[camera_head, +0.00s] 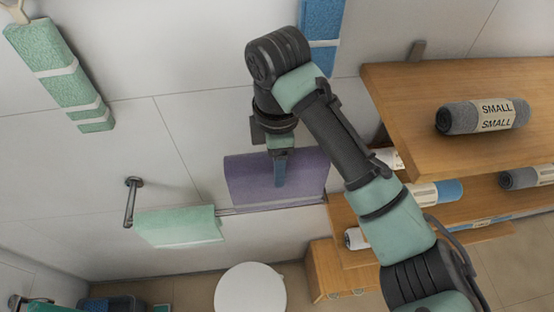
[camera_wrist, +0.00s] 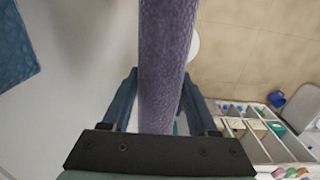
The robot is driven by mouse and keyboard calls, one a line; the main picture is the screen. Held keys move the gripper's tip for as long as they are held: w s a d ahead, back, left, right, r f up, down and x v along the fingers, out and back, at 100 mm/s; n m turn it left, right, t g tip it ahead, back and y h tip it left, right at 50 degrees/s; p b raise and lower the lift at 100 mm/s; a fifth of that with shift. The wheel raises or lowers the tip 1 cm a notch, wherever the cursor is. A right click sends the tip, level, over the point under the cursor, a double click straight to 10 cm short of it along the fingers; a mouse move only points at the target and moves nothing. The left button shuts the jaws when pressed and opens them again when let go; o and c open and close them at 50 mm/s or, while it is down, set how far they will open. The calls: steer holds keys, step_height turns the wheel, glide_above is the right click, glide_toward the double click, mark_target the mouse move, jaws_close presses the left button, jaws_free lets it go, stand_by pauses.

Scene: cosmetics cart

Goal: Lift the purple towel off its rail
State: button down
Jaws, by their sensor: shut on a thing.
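The purple towel (camera_head: 245,180) is in the middle of the head view, against the pale wall. The towel rail (camera_head: 229,211) shows along its lower edge. Most of the towel appears above the rail in the picture; I cannot tell whether its lower edge still touches the rail. My gripper (camera_head: 280,172) points down and is shut on the towel's middle. In the wrist view the towel (camera_wrist: 165,60) runs as a thick vertical band between the two blue fingers of my gripper (camera_wrist: 160,95). The towel's wall side is hidden.
A light green towel (camera_head: 180,228) hangs on the same rail at left. A wooden shelf (camera_head: 470,75) with rolled towels is close on the right. A round white top (camera_head: 250,290) is below. More towels, green (camera_head: 65,75) and blue (camera_head: 322,20), are on the wall.

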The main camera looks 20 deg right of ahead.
steer(key=shift+r+p, duration=0.35)
steer(key=shift+r, duration=0.1)
steer(key=shift+s, duration=0.1)
steer(key=s+a+p, duration=0.2)
steer(key=s+p, duration=0.4)
steer(key=s, duration=0.3)
steer(key=shift+s+a, duration=0.2)
steer(key=shift+a, duration=0.2)
steer(key=shift+f, duration=0.1)
